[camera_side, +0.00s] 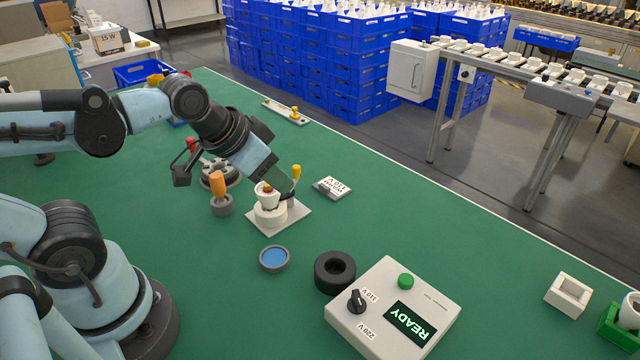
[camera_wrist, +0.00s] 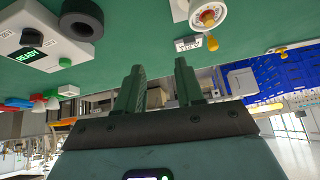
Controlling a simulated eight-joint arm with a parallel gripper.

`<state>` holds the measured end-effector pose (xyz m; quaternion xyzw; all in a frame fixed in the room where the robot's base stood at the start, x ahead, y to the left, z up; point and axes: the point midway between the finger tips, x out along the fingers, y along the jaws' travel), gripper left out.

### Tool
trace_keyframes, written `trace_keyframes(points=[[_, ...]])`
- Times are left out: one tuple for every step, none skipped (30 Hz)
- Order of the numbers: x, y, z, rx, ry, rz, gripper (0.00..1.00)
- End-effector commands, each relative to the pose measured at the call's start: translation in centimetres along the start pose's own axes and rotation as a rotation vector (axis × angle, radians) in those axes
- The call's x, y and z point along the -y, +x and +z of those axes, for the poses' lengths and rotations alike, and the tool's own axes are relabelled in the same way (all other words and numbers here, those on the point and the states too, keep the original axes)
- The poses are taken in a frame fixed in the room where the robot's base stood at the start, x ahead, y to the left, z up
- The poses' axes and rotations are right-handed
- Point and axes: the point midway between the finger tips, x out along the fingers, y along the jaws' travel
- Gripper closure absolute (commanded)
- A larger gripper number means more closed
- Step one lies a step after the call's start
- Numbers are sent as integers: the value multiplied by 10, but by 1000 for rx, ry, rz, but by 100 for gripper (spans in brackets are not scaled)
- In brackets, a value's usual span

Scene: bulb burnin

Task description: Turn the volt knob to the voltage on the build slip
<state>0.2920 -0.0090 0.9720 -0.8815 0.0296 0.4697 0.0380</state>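The volt knob (camera_side: 357,300) is a black dial on the pale test box (camera_side: 425,285), between a 110 V label (camera_side: 371,296) and a 220 V label (camera_side: 366,328). Its exact setting is hard to tell. It also shows in the wrist view (camera_wrist: 31,38). The build slip (camera_side: 333,187) is a small white card lying on the green bench; its print appears to read 110 V. My gripper (camera_wrist: 158,76) is open, with nothing between its fingers. In the side view it is beside the white socket stand (camera_side: 270,213), well away from the knob.
The box carries a green button (camera_side: 405,281) and a display (camera_side: 409,321) reading READY. A black ring (camera_side: 335,272) and a blue-centred dish (camera_side: 274,258) lie left of it. An orange-handled tool (camera_side: 218,185) stands near the socket. The bench front is mostly clear.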

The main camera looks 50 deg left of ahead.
Motion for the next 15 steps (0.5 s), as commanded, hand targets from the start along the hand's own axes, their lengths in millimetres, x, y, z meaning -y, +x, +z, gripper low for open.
trace_keyframes(points=[[-10,-1,-6,25,89,22,63],[-17,-2,-9,44,157,37,63],[-27,-3,-13,72,264,62,63],[-36,-3,-17,94,353,83,63],[-46,-4,-20,117,448,107,63],[-59,-5,-24,148,581,142,63],[-70,-6,-27,169,682,169,63],[-80,-7,-29,189,782,197,63],[-94,-8,-32,214,915,237,63],[-105,-9,-33,231,1015,268,63],[-115,-10,-34,247,1113,299,63],[-129,-12,-35,265,1240,342,63],[-139,-12,-35,278,1331,373,63],[-148,-14,-35,289,1416,404,63],[-160,-15,-34,302,1520,443,63]])
